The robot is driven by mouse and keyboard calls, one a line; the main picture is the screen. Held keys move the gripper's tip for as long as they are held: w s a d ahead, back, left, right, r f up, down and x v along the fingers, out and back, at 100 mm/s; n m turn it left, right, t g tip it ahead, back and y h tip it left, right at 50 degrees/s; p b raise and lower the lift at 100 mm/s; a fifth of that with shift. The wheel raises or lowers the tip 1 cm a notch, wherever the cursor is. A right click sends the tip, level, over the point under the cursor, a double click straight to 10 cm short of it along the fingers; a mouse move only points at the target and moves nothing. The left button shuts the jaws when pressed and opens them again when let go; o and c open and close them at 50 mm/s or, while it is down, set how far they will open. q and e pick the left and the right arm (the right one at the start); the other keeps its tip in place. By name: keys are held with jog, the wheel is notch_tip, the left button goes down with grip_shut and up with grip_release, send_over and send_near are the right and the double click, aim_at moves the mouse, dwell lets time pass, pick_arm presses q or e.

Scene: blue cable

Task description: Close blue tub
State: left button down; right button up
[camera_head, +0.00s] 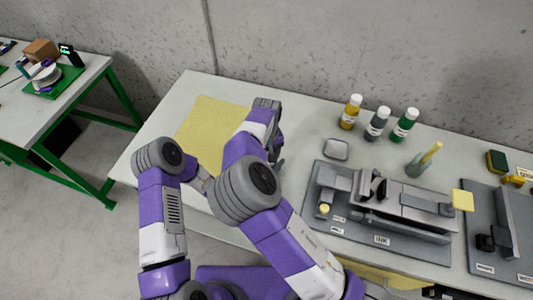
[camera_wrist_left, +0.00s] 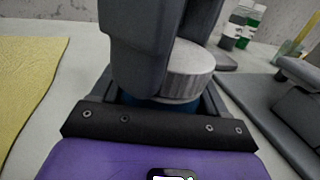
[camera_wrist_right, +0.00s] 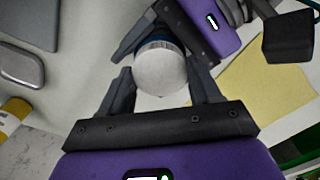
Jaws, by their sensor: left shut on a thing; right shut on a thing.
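The blue tub (camera_wrist_left: 150,102) shows as a strip of blue body between my left fingers. Its pale grey-white ribbed lid (camera_wrist_left: 187,72) sits on top of the body; the right wrist view shows the lid as a round disc (camera_wrist_right: 160,70). My left gripper (camera_wrist_left: 158,88) is shut on the tub's body. My right gripper (camera_wrist_right: 160,72) is shut on the lid, with a finger on either side. In the head view my arms hide the tub almost wholly. Whether the lid is fully seated cannot be told.
A yellow mat (camera_head: 208,128) lies left on the table. Right of my grippers are a small grey tray (camera_head: 336,149), capped bottles (camera_head: 376,124), a grey tool board (camera_head: 320,228) with fixtures, and a brush-like tool (camera_head: 422,162). Another table (camera_head: 60,100) stands at the far left.

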jog(key=m, duration=0.4)
pick_arm(q)
jog(key=shift+w, duration=0.1)
pick_arm(e)
jog(key=m, duration=0.6)
jog(key=shift+m, duration=0.4)
jog(key=o, duration=1.2)
jog(key=shift+r, duration=2.3)
jog(key=shift+c, duration=0.5)
